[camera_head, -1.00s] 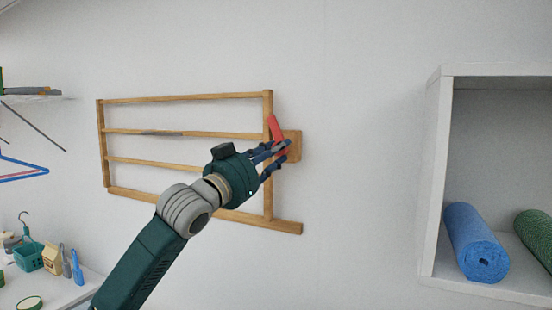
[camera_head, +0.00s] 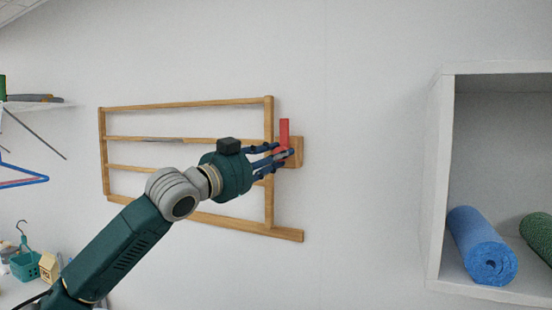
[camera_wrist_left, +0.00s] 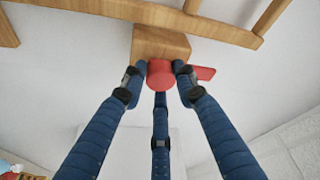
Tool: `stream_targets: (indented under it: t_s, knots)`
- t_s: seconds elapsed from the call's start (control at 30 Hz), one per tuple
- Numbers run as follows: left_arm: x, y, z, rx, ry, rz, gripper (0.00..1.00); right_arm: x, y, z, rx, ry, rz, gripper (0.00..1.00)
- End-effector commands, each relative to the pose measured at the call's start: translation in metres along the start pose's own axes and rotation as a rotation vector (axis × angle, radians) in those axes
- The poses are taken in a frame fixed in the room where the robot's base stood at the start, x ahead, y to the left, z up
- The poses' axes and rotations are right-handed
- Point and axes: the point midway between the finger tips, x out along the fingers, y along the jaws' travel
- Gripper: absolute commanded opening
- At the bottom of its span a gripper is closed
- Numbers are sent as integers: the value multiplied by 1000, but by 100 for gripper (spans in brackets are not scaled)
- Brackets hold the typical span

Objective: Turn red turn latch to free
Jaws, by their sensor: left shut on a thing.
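The red turn latch (camera_head: 284,132) sits on a wooden block (camera_head: 297,150) at the right side of the wooden wall frame (camera_head: 269,195). In the head view its red bar stands about upright. My left gripper (camera_head: 283,158) is shut on the latch, its blue fingers coming in from the lower left and hiding its lower part. In the left wrist view the fingers (camera_wrist_left: 160,80) close around the latch's round red knob (camera_wrist_left: 161,73), and the red bar (camera_wrist_left: 203,73) sticks out to the right. The wooden block (camera_wrist_left: 160,42) shows behind it. My right gripper is not in view.
A white open shelf (camera_head: 434,180) on the right holds a blue roll (camera_head: 480,245) and a green roll (camera_head: 538,235). At the left are a hanger (camera_head: 25,178), a wall shelf (camera_head: 35,106) and a small teal basket (camera_head: 24,266). The wall between is bare.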

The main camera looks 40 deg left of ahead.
Motion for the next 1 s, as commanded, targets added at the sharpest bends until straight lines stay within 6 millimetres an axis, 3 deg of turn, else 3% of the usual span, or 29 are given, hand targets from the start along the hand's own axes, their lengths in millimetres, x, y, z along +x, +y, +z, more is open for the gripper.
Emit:
stream_targets:
  t_s: [0.23, 0.27, 0.33, 0.77, 1.0]
  knots:
    - [-1, -5, -4, 6, 8, -10, 0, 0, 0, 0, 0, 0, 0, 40]
    - [-1, -5, -4, 6, 8, -10, 35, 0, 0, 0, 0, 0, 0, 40]
    - [-1, -5, -4, 6, 7, -10, 47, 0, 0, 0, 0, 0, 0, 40]
    - [-7, -1, -1, -2, 4, -4, 47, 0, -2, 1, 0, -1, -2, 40]
    - [-46, -1, -1, -3, 5, -6, 47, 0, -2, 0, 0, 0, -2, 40]
